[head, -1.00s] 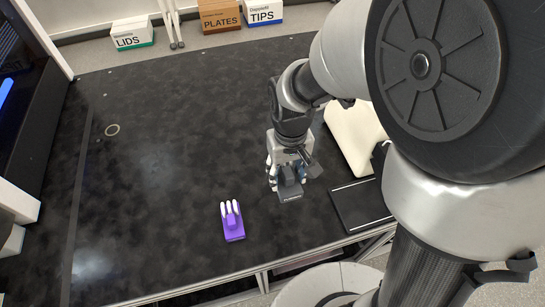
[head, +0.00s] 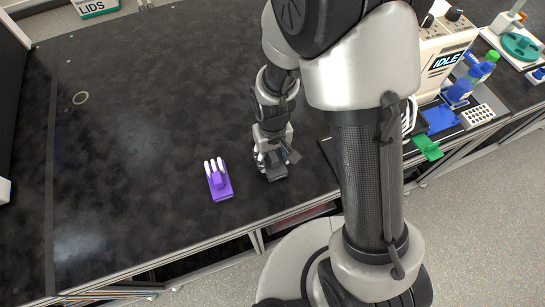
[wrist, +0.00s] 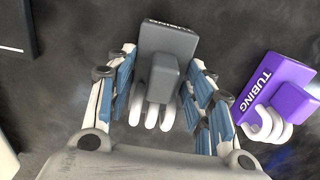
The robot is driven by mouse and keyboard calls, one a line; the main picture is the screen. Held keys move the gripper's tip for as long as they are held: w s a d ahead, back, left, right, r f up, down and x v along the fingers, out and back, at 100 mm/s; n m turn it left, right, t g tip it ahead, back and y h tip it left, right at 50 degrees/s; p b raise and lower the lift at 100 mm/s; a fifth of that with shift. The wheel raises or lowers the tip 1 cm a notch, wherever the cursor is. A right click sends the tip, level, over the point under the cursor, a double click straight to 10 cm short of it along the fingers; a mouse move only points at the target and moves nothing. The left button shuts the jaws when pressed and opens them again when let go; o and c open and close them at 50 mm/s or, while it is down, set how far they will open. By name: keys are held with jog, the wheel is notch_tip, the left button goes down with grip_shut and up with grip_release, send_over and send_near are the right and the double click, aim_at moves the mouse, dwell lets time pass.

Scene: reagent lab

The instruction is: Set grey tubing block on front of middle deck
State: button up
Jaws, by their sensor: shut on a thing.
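The grey tubing block (head: 277,173) is between the fingers of my gripper (head: 270,160), close over the black bench. In the wrist view the grey block (wrist: 168,52), labelled TUBING with white tube loops, sits between the blue-padded fingers of my gripper (wrist: 160,95), which is shut on it. I cannot tell whether it touches the bench. A dark flat plate with a white line, possibly a deck, shows at the wrist view's upper left (wrist: 15,28). In the head view my arm hides most of that area.
A purple tubing block (head: 219,182) stands on the bench left of my gripper; it also shows in the wrist view (wrist: 285,88). The bench's left is clear.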

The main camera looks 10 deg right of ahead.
jog(key=shift+f, duration=0.15)
jog(key=o, duration=1.1)
notch_tip(320, 180, up, 12)
jog(key=p, duration=0.4)
notch_tip(320, 180, up, 12)
jog(key=m+t, duration=0.1)
jog(key=t, duration=0.1)
send_over(272, 154)
jog(key=s+d, duration=0.3)
jog(key=d, duration=0.2)
jog(key=s+d+r+t, duration=0.1)
jog(key=s+r, duration=0.1)
jog(key=s, duration=0.1)
jog(key=s+d+r+m, duration=0.1)
jog(key=s+d+r, duration=0.1)
jog(key=s+r, duration=0.1)
jog(key=s+d+r+m+t, duration=0.1)
jog(key=s+d+r, duration=0.1)
jog(key=s+r, duration=0.1)
jog(key=shift+s+d+r+t, duration=0.2)
jog(key=shift+s+d+t, duration=0.1)
jog(key=shift+s, duration=0.3)
